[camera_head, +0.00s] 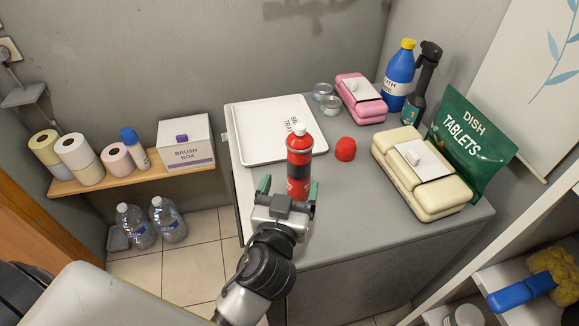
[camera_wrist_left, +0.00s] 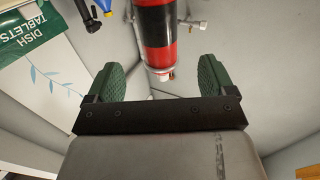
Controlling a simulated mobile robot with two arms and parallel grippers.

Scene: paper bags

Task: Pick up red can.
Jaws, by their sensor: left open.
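The red can (camera_head: 299,153) is a tall red cylinder with a dark band and a narrow top. It stands upright at the near side of the grey counter, just right of the white tray. My left gripper (camera_head: 288,187) is open in front of the can, one green fingertip to each side of its lower part. In the left wrist view, the red can (camera_wrist_left: 156,35) shows upside down, centred between the open fingers (camera_wrist_left: 155,75) and mostly beyond their tips. I see no contact. My right gripper is not in view.
A small red dome-shaped thing (camera_head: 345,149) sits right of the can. The white tray (camera_head: 250,150) lies to its left. A cream pack (camera_head: 395,165), a green pouch (camera_head: 470,140), a pink pack (camera_head: 360,111) and a blue bottle (camera_head: 399,78) stand farther right and back.

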